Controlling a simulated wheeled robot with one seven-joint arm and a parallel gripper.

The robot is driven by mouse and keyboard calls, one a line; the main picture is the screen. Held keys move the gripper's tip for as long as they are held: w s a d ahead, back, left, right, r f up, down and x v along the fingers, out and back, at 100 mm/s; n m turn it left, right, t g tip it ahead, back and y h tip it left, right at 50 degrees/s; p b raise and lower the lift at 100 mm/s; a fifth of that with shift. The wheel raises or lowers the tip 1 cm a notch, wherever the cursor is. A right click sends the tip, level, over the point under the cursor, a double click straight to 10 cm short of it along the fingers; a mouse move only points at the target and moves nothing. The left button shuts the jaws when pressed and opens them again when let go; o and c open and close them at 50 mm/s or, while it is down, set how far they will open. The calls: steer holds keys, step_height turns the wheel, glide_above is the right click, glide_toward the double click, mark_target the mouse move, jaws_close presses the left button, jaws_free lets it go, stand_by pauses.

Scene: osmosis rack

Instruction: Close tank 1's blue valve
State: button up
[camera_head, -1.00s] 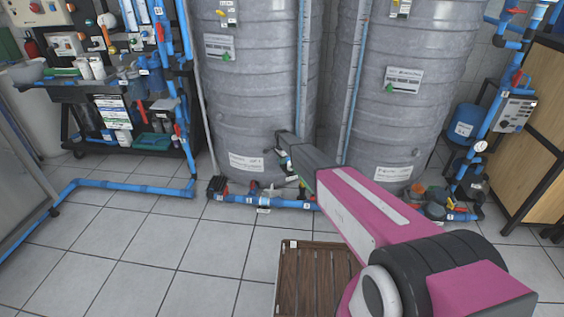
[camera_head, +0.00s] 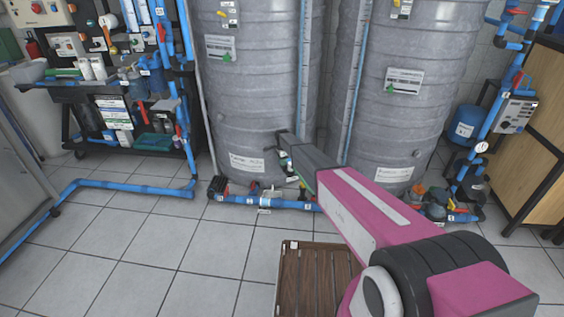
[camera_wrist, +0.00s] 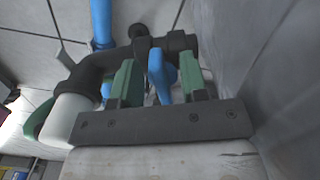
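The blue valve handle (camera_wrist: 161,76) stands between the two green fingers of my gripper (camera_wrist: 157,62) in the wrist view. Gaps show on both sides of the handle, so the fingers are open around it and not clamped. A black pipe fitting (camera_wrist: 98,66) lies just beyond the fingertips. In the head view, my gripper (camera_head: 286,160) is low in front of the left grey tank (camera_head: 245,95), near the right part of its base. I take this tank for tank 1, though its label is hard to read. The blue valve is hidden there.
A blue pipe (camera_head: 265,202) with fittings runs along the floor before the left tank. A second grey tank (camera_head: 405,110) stands to the right. A slatted wooden platform (camera_head: 290,290) lies below my arm. The tiled floor (camera_head: 140,245) at the left is clear.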

stand_by(0.3)
step_height(320, 180, up, 11)
steer(key=shift+f, duration=0.15)
stand_by(0.4)
steer(key=s+d+r+n, duration=0.4)
steer(key=s+d, duration=0.6)
steer(key=s, duration=0.7)
steer(key=s+d+r+n, duration=0.4)
steer(key=s+d+r, duration=0.3)
steer(key=s, duration=1.1)
steer(key=s+d+r+n, duration=0.5)
steer(key=s+d, duration=0.9)
steer(key=s, duration=0.3)
steer(key=shift+s+r, duration=0.2)
steer(key=shift+s, duration=0.05)
